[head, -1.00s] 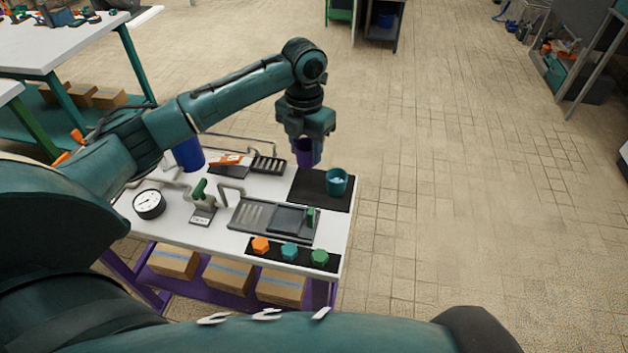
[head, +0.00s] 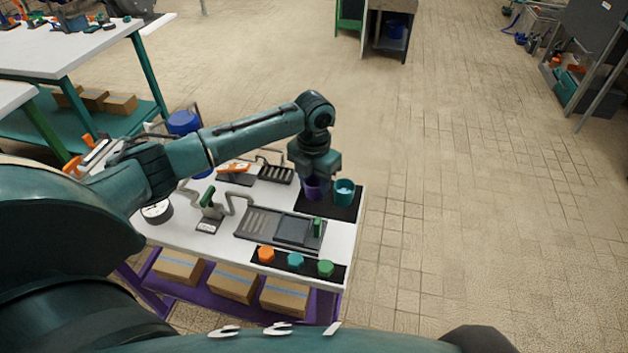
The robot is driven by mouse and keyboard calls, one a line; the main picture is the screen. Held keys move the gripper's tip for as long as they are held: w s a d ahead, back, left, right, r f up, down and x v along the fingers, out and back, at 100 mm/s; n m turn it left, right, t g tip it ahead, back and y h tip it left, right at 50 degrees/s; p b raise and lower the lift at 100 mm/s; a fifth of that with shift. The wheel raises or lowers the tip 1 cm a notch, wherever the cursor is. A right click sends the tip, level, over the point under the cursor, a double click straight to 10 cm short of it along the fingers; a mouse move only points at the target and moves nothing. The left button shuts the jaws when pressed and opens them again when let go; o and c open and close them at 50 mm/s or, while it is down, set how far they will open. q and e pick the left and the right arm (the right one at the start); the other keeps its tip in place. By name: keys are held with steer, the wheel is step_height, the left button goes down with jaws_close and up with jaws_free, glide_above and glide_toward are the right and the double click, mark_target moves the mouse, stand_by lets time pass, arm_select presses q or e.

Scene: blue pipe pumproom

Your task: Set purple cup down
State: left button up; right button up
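The purple cup (head: 314,189) is in the head view, low over or on the black mat (head: 329,207) at the table's far right corner. I cannot tell whether its base touches the mat. My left gripper (head: 315,178) points down and is shut on the purple cup, whose upper part it hides. A teal cup (head: 344,194) with something pale blue in it stands on the mat just right of the purple cup, with little gap between them. My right gripper is not in view.
The white table (head: 185,231) also holds a grey tray (head: 265,222), a gauge (head: 157,211), a green-handled valve (head: 208,198) and a dark rack (head: 275,174). Orange, teal and green pieces sit on a black strip (head: 290,273) at the front. Open floor lies right of the table.

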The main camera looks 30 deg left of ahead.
arm_select(q)
steer(key=shift+o, duration=0.7)
steer(key=shift+r, duration=0.1)
step_height(320, 180, up, 12)
stand_by(0.4)
